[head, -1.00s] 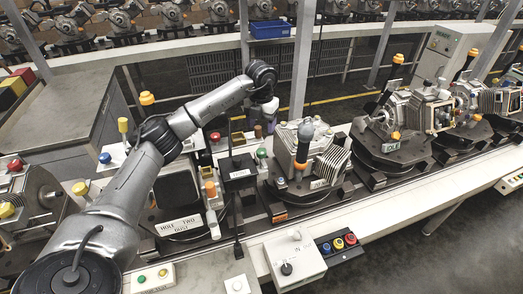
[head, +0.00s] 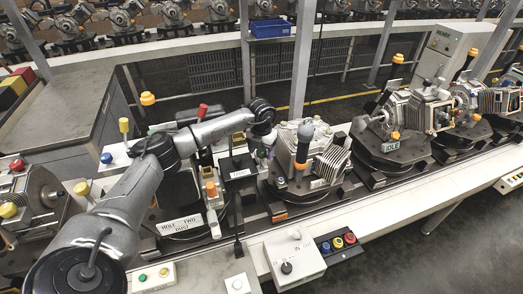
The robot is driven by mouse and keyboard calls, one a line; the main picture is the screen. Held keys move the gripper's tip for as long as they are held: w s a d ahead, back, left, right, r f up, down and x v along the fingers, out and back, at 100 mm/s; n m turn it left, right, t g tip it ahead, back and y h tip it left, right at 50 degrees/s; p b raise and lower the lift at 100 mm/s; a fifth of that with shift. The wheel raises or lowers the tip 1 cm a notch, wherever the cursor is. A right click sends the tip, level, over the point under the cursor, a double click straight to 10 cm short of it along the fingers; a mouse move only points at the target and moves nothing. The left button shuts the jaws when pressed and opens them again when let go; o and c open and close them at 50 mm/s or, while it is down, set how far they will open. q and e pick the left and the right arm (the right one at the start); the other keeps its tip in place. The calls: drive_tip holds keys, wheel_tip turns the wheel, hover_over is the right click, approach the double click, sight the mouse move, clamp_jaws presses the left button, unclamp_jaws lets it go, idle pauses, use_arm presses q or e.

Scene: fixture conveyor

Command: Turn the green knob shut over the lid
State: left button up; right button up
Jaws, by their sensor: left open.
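The green knob (head: 262,153) stands at the left edge of the fixture with the finned grey housing (head: 302,160), on the conveyor in the middle of the head view. My left gripper (head: 265,147) is open and points down right at the knob. Its fingertips are small and partly hidden by my wrist, so I cannot tell whether they touch the knob. I cannot clearly make out the lid or how the knob sits to it. My right gripper is not in view.
A black block (head: 238,168) stands close left of the knob. A white control box (head: 293,260) and a panel of coloured buttons (head: 337,243) are in front. A blue bin (head: 270,28) stands behind.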

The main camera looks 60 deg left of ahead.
use_arm(q)
drive_tip(key=c, duration=0.9)
